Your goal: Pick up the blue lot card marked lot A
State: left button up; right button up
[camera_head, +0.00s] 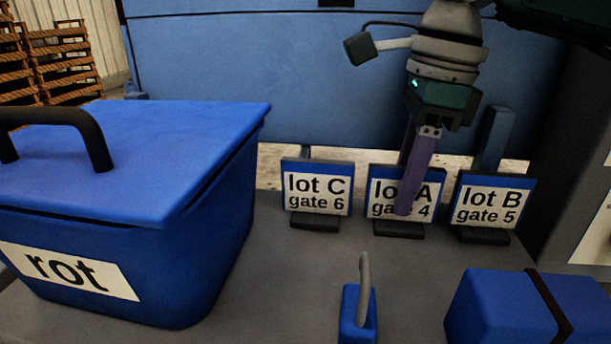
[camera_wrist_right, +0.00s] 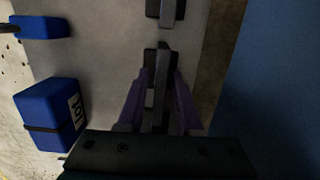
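The blue-topped lot A card (camera_head: 378,190) stands upright on a dark base between the other two cards. My right gripper (camera_head: 404,192) reaches down over it from above. One purple finger hangs in front of the card and covers part of its lettering; the other is mostly hidden behind it. In the right wrist view the gripper (camera_wrist_right: 160,82) has its fingers apart, one on each side of a thin upright card edge. A gap shows between the fingers, and I see no firm grip. My left gripper is not in view.
The lot C card (camera_head: 317,188) stands left and the lot B card (camera_head: 492,203) close right. A lidded blue rot bin (camera_head: 130,250) fills the left. A blue block with a hook (camera_head: 358,312) and a banded blue box (camera_head: 510,310) sit in front. A blue panel (camera_head: 250,70) rises behind.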

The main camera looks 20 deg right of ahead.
grip_shut()
jog(key=shift+r, duration=0.15)
dwell(0.4)
